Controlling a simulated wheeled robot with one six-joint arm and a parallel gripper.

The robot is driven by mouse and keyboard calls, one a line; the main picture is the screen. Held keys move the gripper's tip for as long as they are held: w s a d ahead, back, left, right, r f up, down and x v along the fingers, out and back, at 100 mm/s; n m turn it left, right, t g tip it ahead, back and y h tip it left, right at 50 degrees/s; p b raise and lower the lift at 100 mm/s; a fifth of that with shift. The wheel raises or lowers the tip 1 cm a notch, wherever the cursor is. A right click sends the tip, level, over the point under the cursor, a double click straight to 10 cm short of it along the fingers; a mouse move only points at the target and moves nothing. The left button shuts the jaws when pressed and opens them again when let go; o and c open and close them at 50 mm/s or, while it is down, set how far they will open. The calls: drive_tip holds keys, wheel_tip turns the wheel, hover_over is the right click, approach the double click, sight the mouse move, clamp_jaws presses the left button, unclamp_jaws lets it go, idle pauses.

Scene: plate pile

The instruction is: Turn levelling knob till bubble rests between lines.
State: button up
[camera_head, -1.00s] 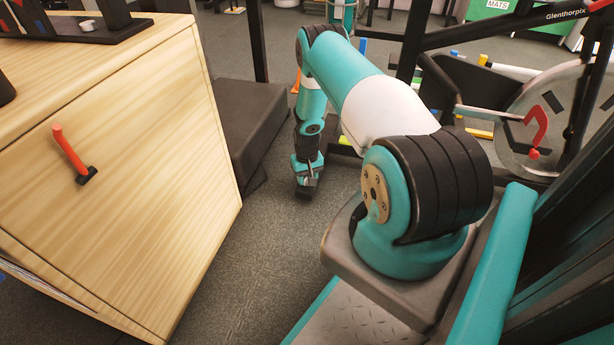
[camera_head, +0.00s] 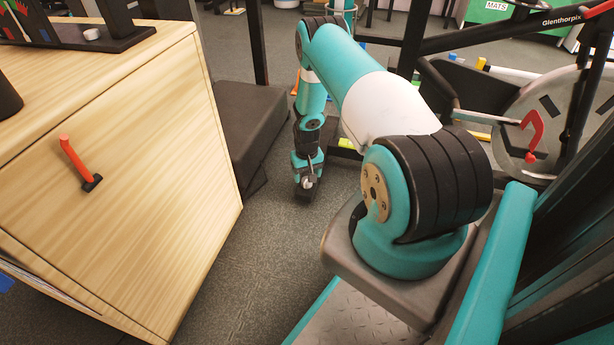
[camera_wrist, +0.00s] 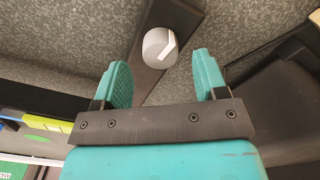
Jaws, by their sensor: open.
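A round white knob (camera_wrist: 158,48) with a pale raised bar across its face sits on a dark flat bar (camera_wrist: 178,18) in the wrist view. My gripper (camera_wrist: 163,72) is open, with its two teal fingers apart. The knob shows just beyond the fingertips, roughly between them, and nothing is held. In the head view my gripper (camera_head: 306,182) hangs low near the floor, with a small whitish spot at its tip that may be the knob. No bubble or level lines can be made out in either view.
A wooden cabinet (camera_head: 120,200) with an orange handle (camera_head: 74,157) stands at the left. A dark padded block (camera_head: 250,125) lies behind it. A black frame with a grey disc (camera_head: 515,140) and red clamp (camera_head: 532,130) is at the right. Open floor (camera_head: 250,260) lies between.

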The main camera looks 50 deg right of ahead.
wheel_tip(320, 180, up, 14)
drive_tip(key=p, duration=0.6)
drive_tip(key=shift+r, duration=0.25)
drive_tip(key=shift+s, duration=0.1)
